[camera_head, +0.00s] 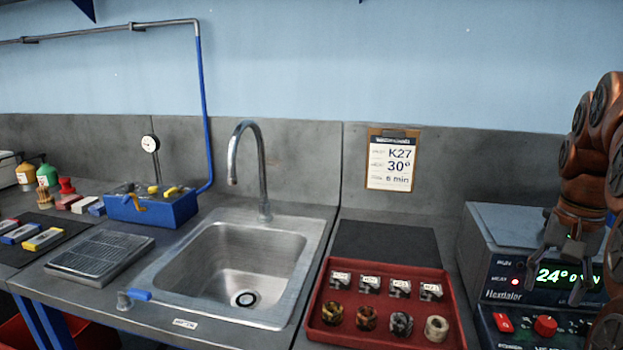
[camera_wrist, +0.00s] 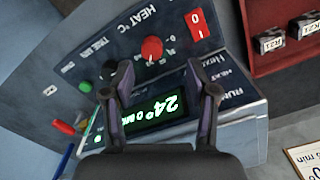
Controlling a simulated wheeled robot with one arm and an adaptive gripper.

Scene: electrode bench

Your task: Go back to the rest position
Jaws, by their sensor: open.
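My gripper (camera_head: 553,288) hangs at the right of the head view, in front of the heating unit (camera_head: 500,222). In the wrist view its two fingers (camera_wrist: 160,76) stand apart with nothing between them. Past them show the unit's green display (camera_wrist: 165,110), reading 24°, and its red knob (camera_wrist: 152,49). In the head view the fingers partly cover the display. I cannot tell the exact gap between the fingertips and the panel.
A red tray (camera_head: 318,335) with several labelled blocks and round pieces lies left of the unit. A sink (camera_head: 190,260) with a tall faucet (camera_head: 262,190) is mid-bench. A K27, 30°, 6 min card (camera_head: 391,160) is on the wall. A dark mat (camera_head: 385,243) is bare.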

